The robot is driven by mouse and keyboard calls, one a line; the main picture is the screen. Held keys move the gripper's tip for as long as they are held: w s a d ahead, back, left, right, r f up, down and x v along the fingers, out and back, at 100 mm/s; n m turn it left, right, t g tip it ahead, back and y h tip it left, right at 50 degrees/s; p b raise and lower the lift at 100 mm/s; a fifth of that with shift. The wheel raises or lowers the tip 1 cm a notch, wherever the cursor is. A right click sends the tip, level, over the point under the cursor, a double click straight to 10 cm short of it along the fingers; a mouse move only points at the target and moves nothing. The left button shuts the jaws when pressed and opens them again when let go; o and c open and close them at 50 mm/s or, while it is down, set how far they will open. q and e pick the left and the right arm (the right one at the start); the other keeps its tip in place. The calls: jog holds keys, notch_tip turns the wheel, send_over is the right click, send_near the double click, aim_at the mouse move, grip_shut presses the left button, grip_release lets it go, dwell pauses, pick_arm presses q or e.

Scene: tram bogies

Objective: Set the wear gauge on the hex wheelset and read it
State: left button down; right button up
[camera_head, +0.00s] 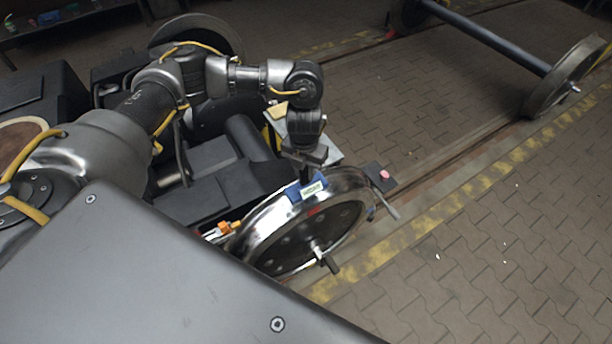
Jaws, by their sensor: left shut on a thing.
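A wheel (300,240) with a shiny rim and dark face stands near the picture's centre, with a short axle end sticking out. I cannot tell from here whether it carries a hex mark. A small blue wear gauge (296,192) with a pale greenish display sits at the top of the shiny rim. It looks to be touching the rim, but the exact seating is hidden. My left gripper (306,172) comes down from above and is shut on the gauge. The display is too small to read. My right gripper is out of view.
A dark plate with a red button (384,175) and a lever (385,205) are right of the wheel. Orange parts (228,228) lie at its left. Another wheelset (490,40) stands at the upper right. The paved floor at the right is clear.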

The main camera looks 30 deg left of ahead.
aim_at(306, 177)
pick_arm(q)
jog(key=shift+w+f, duration=0.15)
jog(key=shift+f, duration=0.75)
jog(key=shift+w+f, duration=0.1)
jog(key=shift+f, duration=0.8)
jog(key=shift+f, duration=0.1)
jog(key=shift+f+b, duration=0.15)
jog(key=shift+b, duration=0.15)
jog(key=c, duration=1.1)
grip_release()
jog(key=shift+c, duration=0.2)
notch_tip(306, 177, up, 13)
jog(key=shift+f+p, duration=0.2)
jog(key=shift+p, duration=0.4)
